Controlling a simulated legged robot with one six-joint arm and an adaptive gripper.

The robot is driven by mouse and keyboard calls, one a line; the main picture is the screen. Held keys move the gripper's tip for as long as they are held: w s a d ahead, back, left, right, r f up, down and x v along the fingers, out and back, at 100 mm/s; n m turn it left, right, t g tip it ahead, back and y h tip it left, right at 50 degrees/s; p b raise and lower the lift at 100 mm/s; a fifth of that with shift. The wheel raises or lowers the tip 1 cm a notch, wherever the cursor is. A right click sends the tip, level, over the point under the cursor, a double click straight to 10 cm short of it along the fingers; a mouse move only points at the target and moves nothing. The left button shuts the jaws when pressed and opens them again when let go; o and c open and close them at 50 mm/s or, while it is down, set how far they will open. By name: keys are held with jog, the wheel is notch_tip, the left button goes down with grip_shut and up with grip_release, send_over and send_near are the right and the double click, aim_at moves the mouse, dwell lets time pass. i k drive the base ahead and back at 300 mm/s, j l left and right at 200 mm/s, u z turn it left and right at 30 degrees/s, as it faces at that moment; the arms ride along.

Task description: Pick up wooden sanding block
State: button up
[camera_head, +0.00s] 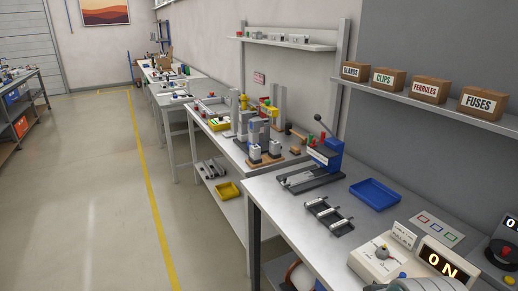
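No piece can be picked out with certainty as the wooden sanding block. A small orange-brown block (295,151) lies on the middle bench near its right end, and it looks like wood. Other brown wooden-looking parts sit at the foot of the grey fixture (255,140) on the same bench; they are too small to tell apart. My gripper is not in view. A rounded grey shape at the bottom edge right of centre is cut off, and I cannot tell what it is.
The near bench (290,203) holds a blue lever press (325,155), a blue tray (375,192), a dark rack (328,215) and a lit "ON" box (440,262). Labelled cartons (428,90) stand on the wall shelf. Open floor (85,190) lies left of the yellow line.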

aim_at(295, 150)
jog(key=i+z, duration=0.1)
jog(key=z, duration=0.5)
jog(key=i+j+z, duration=0.2)
jog(key=j, duration=0.15)
jog(key=i+j+z, duration=0.2)
jog(key=j, duration=0.15)
jog(key=j+z, duration=0.2)
jog(key=j, duration=0.15)
jog(key=j+z, duration=0.2)
jog(key=j, duration=0.15)
jog(key=i+j, duration=0.15)
jog(key=j, duration=0.45)
jog(key=i+j+z, duration=0.1)
jog(key=j, duration=0.55)
jog(key=i+j, duration=0.1)
jog(key=j, duration=0.5)
jog(key=i+j+z, duration=0.1)
jog(key=j, duration=0.55)
jog(key=i+j, duration=0.1)
jog(key=j, duration=0.55)
